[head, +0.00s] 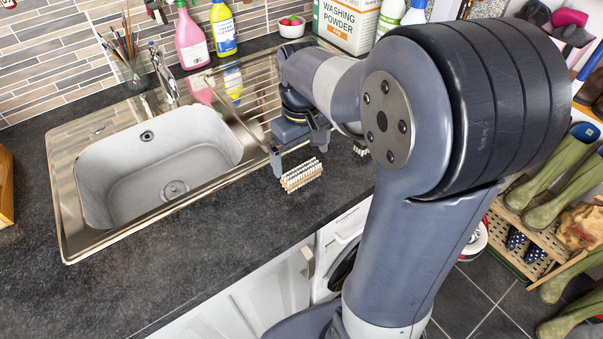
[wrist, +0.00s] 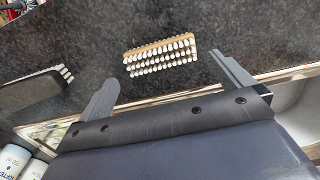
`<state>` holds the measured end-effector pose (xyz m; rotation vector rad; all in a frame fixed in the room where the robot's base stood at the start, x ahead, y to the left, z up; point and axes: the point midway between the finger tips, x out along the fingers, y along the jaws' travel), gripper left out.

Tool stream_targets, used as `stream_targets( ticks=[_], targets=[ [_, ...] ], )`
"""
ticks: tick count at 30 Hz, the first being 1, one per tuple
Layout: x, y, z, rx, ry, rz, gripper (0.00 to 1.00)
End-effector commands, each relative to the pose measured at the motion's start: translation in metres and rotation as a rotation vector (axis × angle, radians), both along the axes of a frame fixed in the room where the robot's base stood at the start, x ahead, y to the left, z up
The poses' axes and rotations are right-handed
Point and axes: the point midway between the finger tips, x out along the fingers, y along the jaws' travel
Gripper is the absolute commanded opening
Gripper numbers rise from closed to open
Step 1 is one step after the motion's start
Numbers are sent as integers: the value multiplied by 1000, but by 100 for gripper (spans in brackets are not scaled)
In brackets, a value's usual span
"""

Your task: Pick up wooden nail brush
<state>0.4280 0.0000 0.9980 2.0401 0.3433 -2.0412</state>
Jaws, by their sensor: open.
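The wooden nail brush (head: 302,175) lies on the dark worktop right of the sink, near the front edge. It has a pale wooden body and rows of white bristles. My gripper (head: 298,153) is open and empty close to it, with its fingers pointing down towards the worktop. In the wrist view the brush (wrist: 160,57) appears between and just beyond the two spread fingertips (wrist: 165,74). It looks untouched by either finger; the exact height gap is hard to tell.
A dark brush with white bristles (wrist: 34,90) lies nearby; it also shows behind my wrist (head: 361,149). The steel sink (head: 70,215) is left. Bottles (head: 190,40), a red-filled bowl (head: 291,30) and a washing powder box (head: 343,25) stand behind. Worktop in front is clear.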

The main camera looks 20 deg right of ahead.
Motion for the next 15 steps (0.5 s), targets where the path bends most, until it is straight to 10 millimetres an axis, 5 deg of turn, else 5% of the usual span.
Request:
stream_targets(
  ticks=[9, 15],
  targets=[
    [-4, 0, -44, 0, 2, 0, 100],
    [-3, 0, -51, 0, -1, 0, 100]
  ],
)
